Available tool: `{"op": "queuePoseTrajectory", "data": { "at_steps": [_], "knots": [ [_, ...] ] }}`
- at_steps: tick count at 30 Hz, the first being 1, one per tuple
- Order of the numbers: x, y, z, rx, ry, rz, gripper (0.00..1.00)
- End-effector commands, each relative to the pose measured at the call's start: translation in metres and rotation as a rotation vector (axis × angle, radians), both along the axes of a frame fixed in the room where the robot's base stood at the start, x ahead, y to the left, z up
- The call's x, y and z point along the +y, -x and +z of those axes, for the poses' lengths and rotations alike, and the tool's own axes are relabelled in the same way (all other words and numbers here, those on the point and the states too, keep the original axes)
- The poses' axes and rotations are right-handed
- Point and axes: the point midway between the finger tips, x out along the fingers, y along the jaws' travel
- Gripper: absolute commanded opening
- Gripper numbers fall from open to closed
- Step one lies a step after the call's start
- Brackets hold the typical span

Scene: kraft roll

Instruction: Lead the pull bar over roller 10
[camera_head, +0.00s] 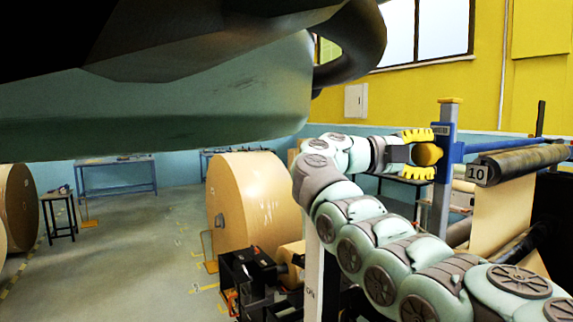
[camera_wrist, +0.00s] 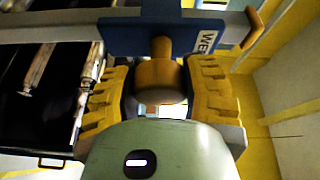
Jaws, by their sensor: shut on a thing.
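In the head view my gripper (camera_head: 422,154) has its yellow ridged jaws shut on the orange knob (camera_head: 429,154) at the near end of the pull bar (camera_head: 443,152). The knob shows between both jaws in the wrist view (camera_wrist: 160,75), below the bar's blue block (camera_wrist: 165,38), which bears a partly seen white label. A blue bar runs right from the block in the head view. Roller 10 (camera_head: 520,163) lies to the right of my gripper, with a "10" plate on its near end. Brown paper (camera_head: 502,212) hangs below the roller. I cannot tell whether the paper joins the bar.
A grey-blue post (camera_head: 441,200) with a yellow cap stands beside my gripper. A lower dark roller (camera_head: 523,242) sits under roller 10. A large kraft roll (camera_head: 247,205) stands left of my arm, with black machinery (camera_head: 245,280) before it. Open floor (camera_head: 140,230) lies further left.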

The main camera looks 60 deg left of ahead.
Motion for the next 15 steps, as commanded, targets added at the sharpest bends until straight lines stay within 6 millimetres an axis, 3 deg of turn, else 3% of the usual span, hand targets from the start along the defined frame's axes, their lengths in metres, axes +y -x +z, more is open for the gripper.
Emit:
{"op": "queuePoseTrajectory", "data": {
  "at_steps": [10,15],
  "knots": [
    [-0.003,0.0,0.001,-0.002,-0.002,-0.004,0.03],
    [-0.014,0.001,0.003,-0.004,-0.006,-0.002,0.03]
  ]
}}
